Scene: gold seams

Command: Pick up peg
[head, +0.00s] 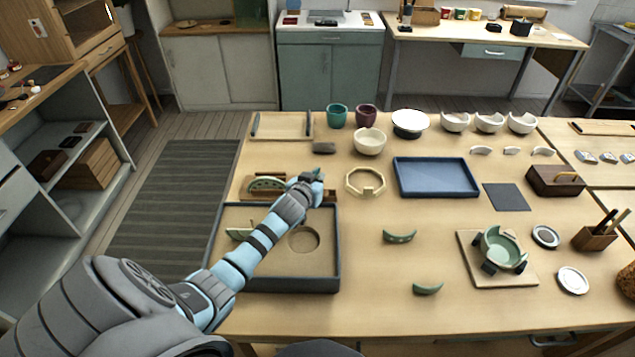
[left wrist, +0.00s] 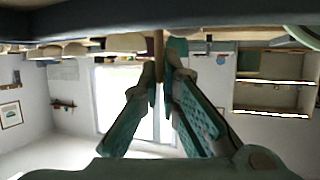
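In the left wrist view, the fingers of my left gripper (left wrist: 160,75) come close together on a thin brown upright stick, which looks like the peg (left wrist: 158,48). The peg's lower part is hidden between the fingers. In the head view the gripper and arm cover that spot, and I cannot make out the peg there. My right gripper is not in view.
A dark-rimmed tray (head: 335,250) lies under my left forearm. A pale octagonal ring (head: 351,186) is just right of the gripper, with a blue tray (head: 435,177) beyond it. Bowls and cups stand behind. The table's front middle is mostly clear around two green shards.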

